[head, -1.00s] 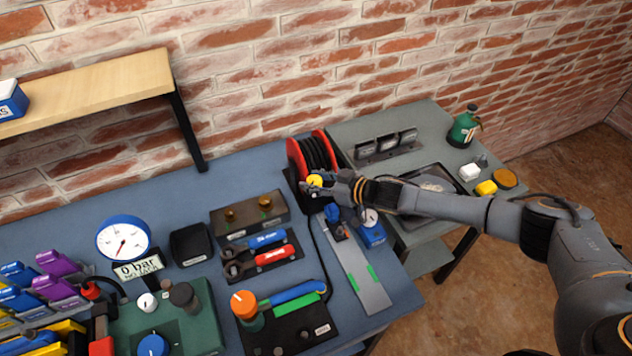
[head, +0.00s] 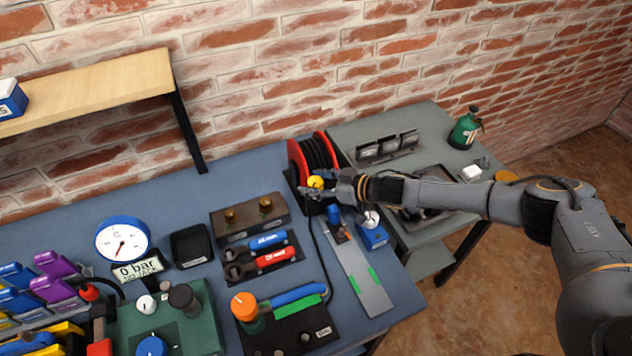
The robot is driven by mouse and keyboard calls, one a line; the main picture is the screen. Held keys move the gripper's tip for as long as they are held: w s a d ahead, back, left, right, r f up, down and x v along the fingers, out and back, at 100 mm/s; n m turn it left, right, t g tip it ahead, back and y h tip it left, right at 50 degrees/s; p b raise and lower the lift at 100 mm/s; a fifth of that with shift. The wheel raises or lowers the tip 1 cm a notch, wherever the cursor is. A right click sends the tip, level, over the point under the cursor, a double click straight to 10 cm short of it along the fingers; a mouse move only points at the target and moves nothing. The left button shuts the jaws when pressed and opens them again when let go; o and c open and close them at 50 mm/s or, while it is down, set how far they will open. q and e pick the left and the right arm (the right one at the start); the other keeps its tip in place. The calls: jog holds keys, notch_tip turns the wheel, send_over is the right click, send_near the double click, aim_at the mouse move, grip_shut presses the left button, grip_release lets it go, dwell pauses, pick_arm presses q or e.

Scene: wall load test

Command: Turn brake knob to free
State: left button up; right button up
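The brake knob appears to be the yellow knob (head: 315,182) on the front of the red and black hose reel (head: 313,160) at the back right of the blue bench. My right gripper (head: 318,190) is at the yellow knob, with its fingers around or beside it. The fingers are small and partly overlap the knob, so I cannot tell whether they grip it. Any marking for free on the reel is too small to read or hidden by the gripper. My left gripper is not in view.
A blue-rimmed gauge (head: 122,240) stands at the left above a "0 bar" display (head: 138,268). Wrenches with blue and red handles (head: 272,258) lie in front of the reel. A grey side table (head: 420,140) with a green bottle (head: 465,130) is under and behind my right arm.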

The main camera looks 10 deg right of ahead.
jog(key=shift+d, duration=0.1)
jog(key=shift+s+d+r, duration=0.1)
jog(key=shift+s+d, duration=0.15)
jog(key=shift+d, duration=0.2)
jog(key=v, duration=1.1)
jog(key=shift+a, duration=0.15)
jog(key=shift+r, duration=0.1)
